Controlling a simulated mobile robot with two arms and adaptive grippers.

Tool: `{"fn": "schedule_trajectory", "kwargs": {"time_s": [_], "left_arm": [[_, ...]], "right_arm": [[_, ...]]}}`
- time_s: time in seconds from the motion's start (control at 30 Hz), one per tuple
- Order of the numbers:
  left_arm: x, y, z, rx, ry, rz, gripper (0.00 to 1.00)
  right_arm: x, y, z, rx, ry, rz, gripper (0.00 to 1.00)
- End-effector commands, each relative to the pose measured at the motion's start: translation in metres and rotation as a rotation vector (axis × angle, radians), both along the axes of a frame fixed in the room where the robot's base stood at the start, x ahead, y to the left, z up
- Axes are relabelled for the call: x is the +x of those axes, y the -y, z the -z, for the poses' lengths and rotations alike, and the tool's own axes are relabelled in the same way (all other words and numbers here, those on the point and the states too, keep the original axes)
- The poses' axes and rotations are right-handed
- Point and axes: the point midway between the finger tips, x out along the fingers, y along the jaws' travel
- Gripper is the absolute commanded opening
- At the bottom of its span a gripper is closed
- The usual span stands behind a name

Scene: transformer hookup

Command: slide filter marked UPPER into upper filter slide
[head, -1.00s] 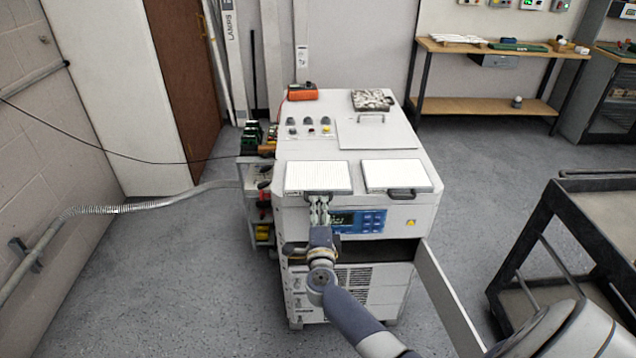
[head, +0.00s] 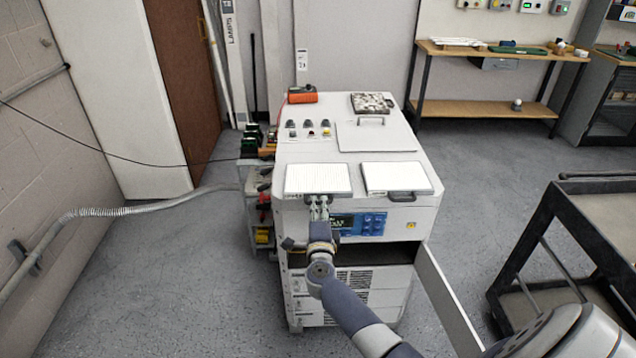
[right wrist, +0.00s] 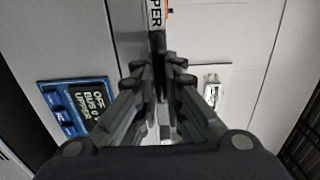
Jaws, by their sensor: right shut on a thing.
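Two white, finely ribbed filter panels show at the front of the cabinet top in the head view. My right gripper (head: 319,208) is shut on the front handle of the left filter (head: 318,178). In the right wrist view, the jaws (right wrist: 160,78) close on a dark grip below an edge label (right wrist: 156,14) that reads "PPER", its start cut off. The second filter (head: 394,176), with a dark front handle, lies to the right, apart from the held one. I cannot tell whether the held filter touches the cabinet top. My left gripper is not in view.
The cabinet front (head: 425,219) carries a blue display panel (head: 362,224), just right of my gripper. Below it is a dark opening, with a door (head: 447,300) swung out at right. A dark cart (head: 560,235) stands farther right.

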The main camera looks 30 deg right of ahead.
Motion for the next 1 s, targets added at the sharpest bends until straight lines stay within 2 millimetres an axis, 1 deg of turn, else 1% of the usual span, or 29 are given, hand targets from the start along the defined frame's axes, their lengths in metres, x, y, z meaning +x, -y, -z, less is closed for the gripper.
{"fn": "schedule_trajectory", "kwargs": {"time_s": [1.0], "left_arm": [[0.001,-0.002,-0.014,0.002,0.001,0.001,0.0]], "right_arm": [[-0.025,-0.016,0.001,0.002,-0.003,0.0,0.0]]}}
